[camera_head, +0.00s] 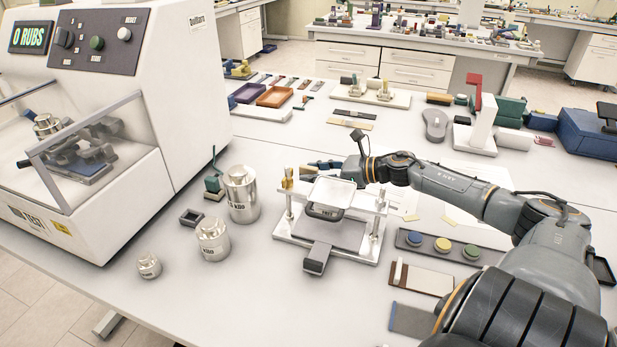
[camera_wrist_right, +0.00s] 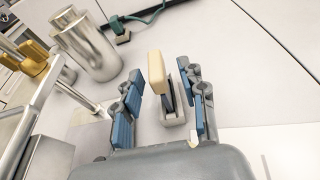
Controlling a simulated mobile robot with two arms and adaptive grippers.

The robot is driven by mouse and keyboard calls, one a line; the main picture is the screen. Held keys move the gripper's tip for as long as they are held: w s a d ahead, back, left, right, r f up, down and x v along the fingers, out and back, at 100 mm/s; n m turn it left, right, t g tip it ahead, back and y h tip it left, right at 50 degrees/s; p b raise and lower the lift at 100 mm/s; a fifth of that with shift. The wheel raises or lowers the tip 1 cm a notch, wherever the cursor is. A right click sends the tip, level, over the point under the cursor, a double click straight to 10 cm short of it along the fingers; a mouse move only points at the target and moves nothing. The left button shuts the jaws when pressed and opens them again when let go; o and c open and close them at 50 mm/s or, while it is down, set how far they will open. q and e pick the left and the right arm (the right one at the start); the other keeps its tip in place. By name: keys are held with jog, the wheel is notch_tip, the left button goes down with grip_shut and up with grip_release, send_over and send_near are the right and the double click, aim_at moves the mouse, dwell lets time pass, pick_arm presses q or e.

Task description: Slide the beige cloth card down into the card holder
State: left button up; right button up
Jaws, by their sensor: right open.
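My right gripper (camera_wrist_right: 164,82) is open in the right wrist view, with its blue-padded fingers apart on either side of the beige cloth card (camera_wrist_right: 157,72). The card stands on edge between the fingers, touching neither that I can see. Its lower end is at a small pale grey card holder (camera_wrist_right: 173,132) with a dark slot; how deep it sits I cannot tell. In the head view my right gripper (camera_head: 322,164) is behind the silver frame stand, pointing left. The card and holder are not clear there. My left gripper is not in view.
A silver frame stand (camera_head: 283,229) is close in front of my right gripper. A rub tester (camera_head: 150,100) fills the left. A tray of coloured discs (camera_head: 402,240) lies right of the stand.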

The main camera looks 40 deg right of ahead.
jog(key=shift+x, duration=0.95)
grip_shut()
